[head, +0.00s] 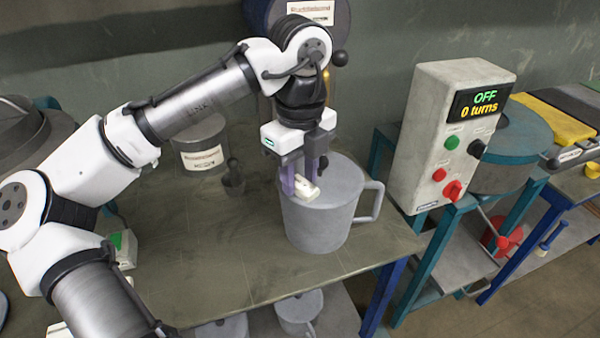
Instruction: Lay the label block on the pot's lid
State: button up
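The grey pot (318,225) stands upright on the bench, with its handle on the right. Its flat grey lid (340,180) faces up. The small white label block (306,191) is at the left part of the lid, between the purple fingers of my gripper (302,180). My gripper points down from above, and its fingers close on the block's sides. The block seems to be at or just above the lid; I cannot tell whether it touches. The fingers hide part of the block.
A grey control box (455,140) reading OFF and 0 turns stands right of the pot. A labelled grey container (203,150) and a small dark item (233,177) are to the left. The bench front (220,260) is clear.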

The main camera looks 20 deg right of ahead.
aim_at(300, 182)
notch_tip(300, 182, up, 12)
jog(key=shift+p, duration=0.35)
dwell(0.4)
